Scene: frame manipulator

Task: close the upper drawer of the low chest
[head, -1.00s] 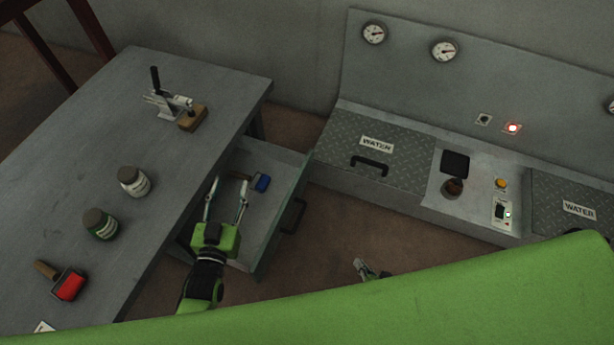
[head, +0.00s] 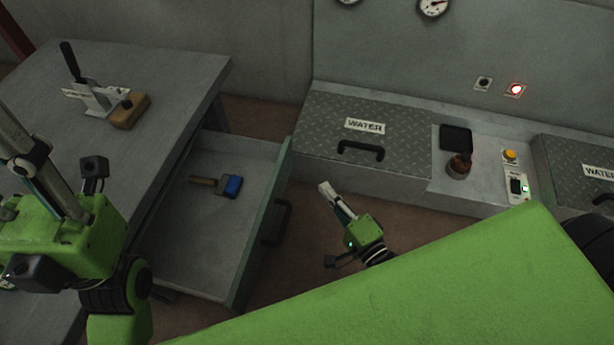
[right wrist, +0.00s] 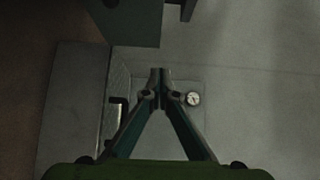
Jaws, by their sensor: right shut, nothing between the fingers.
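The upper drawer (head: 205,240) stands pulled out from under the grey worktop at left in the head view. Its green-edged front (head: 262,225) carries a dark handle (head: 280,222). A brush with a blue end (head: 232,186) lies inside. My right gripper (head: 326,190) is shut and empty, right of the drawer front and apart from it in the picture. Its closed fingertips (right wrist: 160,76) also show in the right wrist view. My left gripper (head: 24,150) is large at the left edge, over the worktop; its fingertips are not clearly seen. Any lower drawer is hidden.
A grey console with a WATER hatch (head: 400,130) stands behind and to the right. Brown floor lies between drawer and console. My green body covers the lower right.

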